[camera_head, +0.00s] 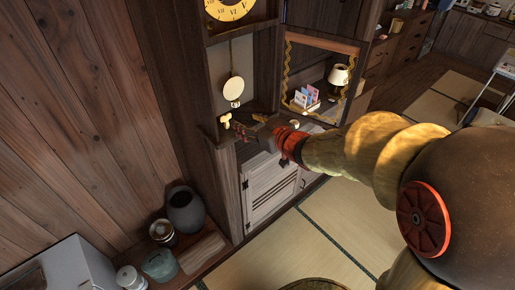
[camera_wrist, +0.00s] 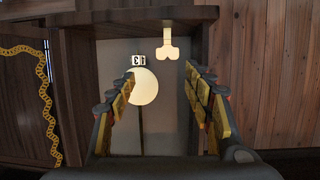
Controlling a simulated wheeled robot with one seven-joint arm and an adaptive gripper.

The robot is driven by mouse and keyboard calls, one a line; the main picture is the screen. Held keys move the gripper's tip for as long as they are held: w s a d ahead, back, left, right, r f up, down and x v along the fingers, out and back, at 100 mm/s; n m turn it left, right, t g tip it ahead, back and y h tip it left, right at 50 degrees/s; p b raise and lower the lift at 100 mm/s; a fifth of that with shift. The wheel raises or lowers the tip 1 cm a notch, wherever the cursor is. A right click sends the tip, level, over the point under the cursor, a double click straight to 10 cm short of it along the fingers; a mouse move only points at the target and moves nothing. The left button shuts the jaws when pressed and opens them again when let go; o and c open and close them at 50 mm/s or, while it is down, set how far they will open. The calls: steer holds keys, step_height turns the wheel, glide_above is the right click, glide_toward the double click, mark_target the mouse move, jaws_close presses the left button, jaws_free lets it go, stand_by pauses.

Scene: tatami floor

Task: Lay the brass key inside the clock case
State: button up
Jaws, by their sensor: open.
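The clock case (camera_head: 215,82) stands open against the wood wall, with its dial (camera_head: 230,8) at the top and a round pendulum bob (camera_head: 233,89) hanging inside. A pale yellow, key-shaped piece (camera_head: 225,119), apparently the brass key, is at the case's floor, left of my gripper. The wrist view, which looks upside down, shows this piece (camera_wrist: 167,45) by the case floor and the bob (camera_wrist: 143,87) between my fingers. My gripper (camera_head: 241,130) is open at the front of the case, with nothing between its fingers. I cannot tell whether the key stands or leans.
The open glazed door (camera_head: 288,72) with a wavy gold edge stands right of the case, close to my arm. A white louvred cabinet front (camera_head: 270,190) is below. A dark vase (camera_head: 185,209) and jars stand lower left. Tatami floor (camera_head: 315,240) is clear.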

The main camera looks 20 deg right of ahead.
steer(key=s+d+r+m+g+h, duration=0.2)
steer(key=s+h, duration=0.1)
steer(key=s, duration=0.3)
steer(key=s+d+r+m+g+h, duration=0.1)
steer(key=s+d+r+h, duration=0.15)
steer(key=s, duration=0.25)
steer(key=s+a+f+g+y, duration=0.1)
steer(key=s+a, duration=0.3)
steer(key=s, duration=0.5)
steer(key=s+a+f+g, duration=0.1)
steer(key=s+a+g, duration=0.3)
steer(key=s, duration=0.5)
steer(key=shift+s+f+y, duration=0.15)
steer(key=shift+s+y, duration=0.2)
step_height(320, 180, down, 20)
steer(key=b, duration=2)
steer(key=shift+c, duration=1)
